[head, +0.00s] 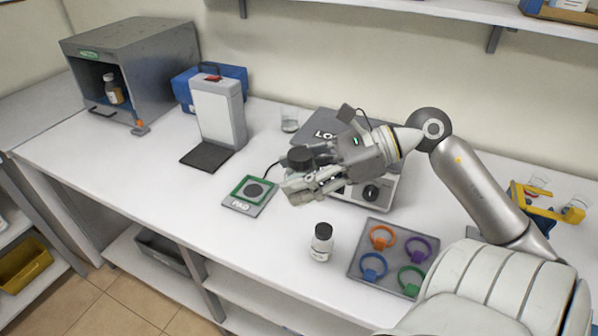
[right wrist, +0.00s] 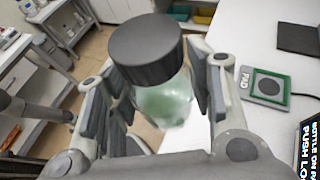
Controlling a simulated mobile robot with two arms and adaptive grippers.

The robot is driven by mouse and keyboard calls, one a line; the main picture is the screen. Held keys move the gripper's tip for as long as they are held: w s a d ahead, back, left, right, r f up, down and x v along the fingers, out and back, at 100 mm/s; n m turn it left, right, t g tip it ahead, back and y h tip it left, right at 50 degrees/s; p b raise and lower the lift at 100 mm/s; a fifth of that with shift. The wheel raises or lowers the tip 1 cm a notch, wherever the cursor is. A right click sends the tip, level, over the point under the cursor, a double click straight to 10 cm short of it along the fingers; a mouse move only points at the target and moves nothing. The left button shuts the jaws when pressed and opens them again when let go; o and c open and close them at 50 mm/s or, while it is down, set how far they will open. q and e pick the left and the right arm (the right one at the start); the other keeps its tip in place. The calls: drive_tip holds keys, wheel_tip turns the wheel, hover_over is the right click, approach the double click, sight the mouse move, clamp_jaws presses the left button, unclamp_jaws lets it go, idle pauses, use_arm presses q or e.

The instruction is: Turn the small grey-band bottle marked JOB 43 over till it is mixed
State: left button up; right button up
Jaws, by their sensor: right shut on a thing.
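My right gripper (head: 303,188) is shut on a bottle with a wide black cap (head: 300,157), held above the bench near the green-edged pad. In the right wrist view the held bottle (right wrist: 166,100) is between the fingers, cap up, with pale green contents in a clear body. Its band and any job mark cannot be read. A second small bottle (head: 321,243) with a black cap and pale label stands upright on the bench, nearer the front edge; its marking is too small to read. My left gripper is not in view.
The PAD (head: 240,207) lies left of the gripper. Behind the gripper is a grey machine with a knob (head: 380,205). A tray (head: 361,250) of coloured rings lies at front right. A white stand (head: 217,112) and grey cabinet (head: 150,60) are at left. The front-left bench is clear.

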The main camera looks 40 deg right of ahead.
drive_tip(key=shift+r, duration=0.1)
drive_tip(key=m+g+p, duration=0.1)
drive_tip(key=m+y+p, duration=0.1)
drive_tip(key=m+p, duration=0.1)
drive_tip(key=shift+r+g, duration=0.3)
drive_tip(key=shift+g, duration=0.1)
drive_tip(key=shift+f+m+y+p, duration=0.1)
drive_tip(key=shift+m+y+p, duration=0.3)
drive_tip(key=shift+m, duration=0.2)
drive_tip(key=shift+f+g, duration=0.15)
drive_tip(key=shift+g, duration=0.15)
drive_tip(key=shift+f+m, duration=0.1)
drive_tip(key=shift+m, duration=0.2)
